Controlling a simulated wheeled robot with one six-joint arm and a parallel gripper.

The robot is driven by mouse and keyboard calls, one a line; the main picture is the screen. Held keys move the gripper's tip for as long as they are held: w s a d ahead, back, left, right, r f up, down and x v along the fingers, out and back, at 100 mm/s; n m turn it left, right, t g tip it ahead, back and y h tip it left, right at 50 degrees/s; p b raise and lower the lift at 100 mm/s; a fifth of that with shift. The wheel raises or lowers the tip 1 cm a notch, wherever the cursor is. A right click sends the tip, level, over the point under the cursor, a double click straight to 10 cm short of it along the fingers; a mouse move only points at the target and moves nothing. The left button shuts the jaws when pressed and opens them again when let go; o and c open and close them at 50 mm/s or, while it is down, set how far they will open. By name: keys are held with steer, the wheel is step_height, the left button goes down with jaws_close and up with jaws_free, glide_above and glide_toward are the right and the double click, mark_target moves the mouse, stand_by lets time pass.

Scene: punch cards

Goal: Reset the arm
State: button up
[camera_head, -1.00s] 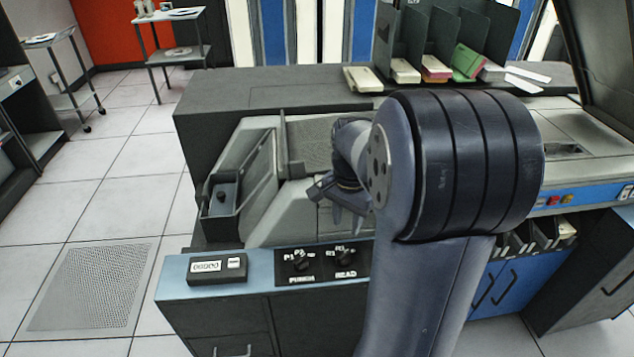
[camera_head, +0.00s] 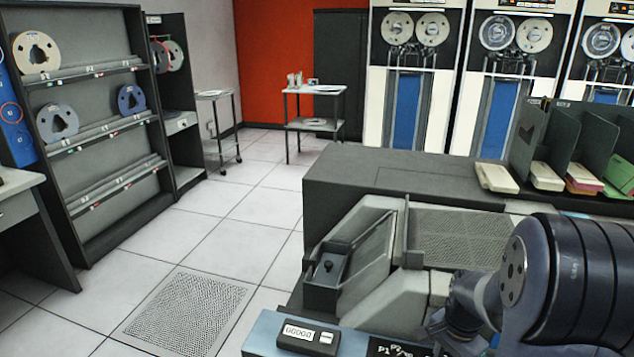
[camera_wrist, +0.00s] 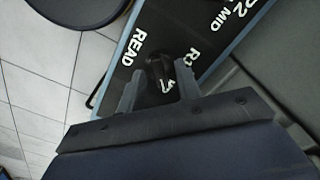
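My gripper (camera_wrist: 158,82) is open in the wrist view, with its two grey fingers apart. A dark knob (camera_wrist: 159,70) of the READ switch shows between the fingers, with gaps on either side; I cannot tell how far it is from them. The black switch panel (camera_wrist: 140,45) carries white lettering. In the head view my arm fills the lower right corner, and my gripper (camera_head: 455,335) is folded down there, its fingertips mostly hidden.
The grey card machine (camera_head: 340,180) stands at the right, with a counter box (camera_head: 307,336) on its blue front edge. Card decks (camera_head: 496,177) lie on top. A tape rack (camera_head: 105,140) stands left. The tiled floor between them is clear.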

stand_by(0.3)
steer(key=shift+r, duration=0.35)
step_height(320, 180, up, 10)
steer(key=p, duration=0.1)
step_height(320, 180, down, 11)
steer(key=shift+f+b, duration=0.1)
steer(key=shift+b, duration=0.4)
steer(key=shift+r+n, duration=0.25)
steer(key=shift+n, duration=0.35)
steer(key=n+b, duration=0.1)
steer(key=n, duration=0.6)
steer(key=n+b, duration=0.1)
steer(key=n, duration=0.3)
steer(key=shift+n, duration=0.3)
steer(key=n+b, duration=0.1)
steer(key=n, duration=0.3)
steer(key=shift+n+b, duration=0.3)
steer(key=shift+r+p, duration=0.4)
steer(key=shift+r, duration=1.95)
